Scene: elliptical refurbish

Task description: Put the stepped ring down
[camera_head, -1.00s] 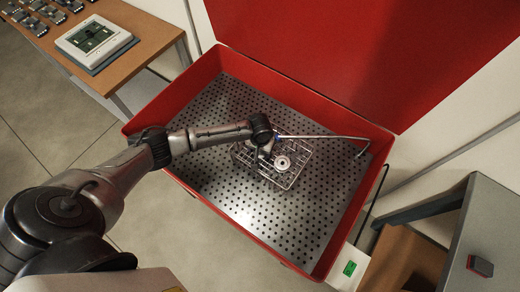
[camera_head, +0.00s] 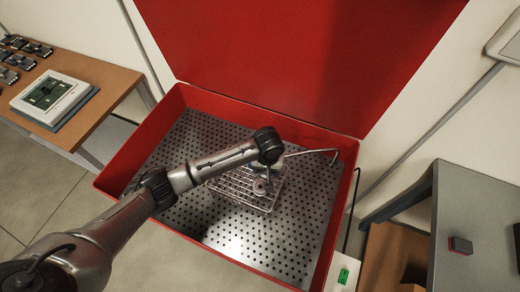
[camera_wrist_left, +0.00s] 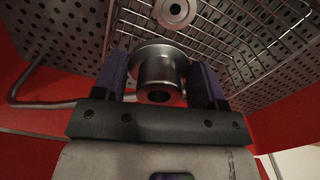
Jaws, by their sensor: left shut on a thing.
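My left gripper (camera_wrist_left: 160,68) is shut on the stepped ring (camera_wrist_left: 158,72), a grey metal cylinder with a wider flange, seen close up between the two dark fingers. In the head view my left gripper (camera_head: 264,172) is over the wire basket (camera_head: 225,190), and I cannot make out the held ring there. A second, similar ring (camera_wrist_left: 174,10) lies in the basket; it also shows in the head view (camera_head: 260,187), just below the gripper. Whether the held ring touches the basket I cannot tell. My right gripper is not in view.
The basket stands on the perforated floor (camera_head: 190,150) of a red tub (camera_head: 118,165) with a raised red lid (camera_head: 290,50). A bent metal pipe (camera_head: 315,151) runs beside the gripper. Perforated floor around the basket is clear. Tables flank the tub.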

